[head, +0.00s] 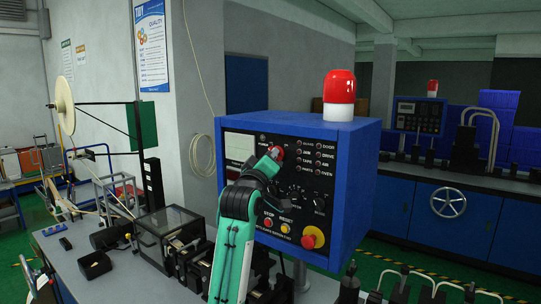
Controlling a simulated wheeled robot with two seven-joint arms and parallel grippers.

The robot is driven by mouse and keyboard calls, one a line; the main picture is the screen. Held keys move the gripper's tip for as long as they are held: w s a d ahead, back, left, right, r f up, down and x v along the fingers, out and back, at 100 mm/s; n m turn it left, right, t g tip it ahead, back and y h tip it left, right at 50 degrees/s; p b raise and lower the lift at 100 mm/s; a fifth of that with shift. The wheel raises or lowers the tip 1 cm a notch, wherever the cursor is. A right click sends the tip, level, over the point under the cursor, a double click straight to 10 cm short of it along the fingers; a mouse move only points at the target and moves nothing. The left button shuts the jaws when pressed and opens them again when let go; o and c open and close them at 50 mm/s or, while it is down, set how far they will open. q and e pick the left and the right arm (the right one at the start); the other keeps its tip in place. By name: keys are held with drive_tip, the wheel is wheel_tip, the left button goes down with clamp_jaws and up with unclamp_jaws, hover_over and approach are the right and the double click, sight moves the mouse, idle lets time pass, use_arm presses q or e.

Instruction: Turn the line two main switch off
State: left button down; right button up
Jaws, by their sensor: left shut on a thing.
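A blue control box (352,185) with a dark front panel fills the middle of the head view. A red knob (277,152), which looks like the main switch, sits at the upper middle of the panel. My left gripper (270,160) is at the panel and shut on the red knob. Its fingers and wrist hide most of the knob, so which way it is turned cannot be told. My green and grey left arm rises from the bottom and covers part of the panel. My right gripper is not in view.
A red beacon (339,87) stands on the box. Low on the panel are a red emergency button (312,238) and smaller stop and reset buttons. A second control box (419,115) stands far right. A clear-covered unit (168,230) is on the bench at left.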

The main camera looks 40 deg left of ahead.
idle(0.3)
use_arm(q)
drive_tip(key=c, duration=1.5)
unclamp_jaws()
drive_tip(key=shift+s, duration=0.1)
drive_tip(key=b+v, duration=0.4)
drive_tip(key=v, duration=0.9)
drive_tip(key=shift+s+d, duration=0.2)
drive_tip(key=shift+s, duration=0.1)
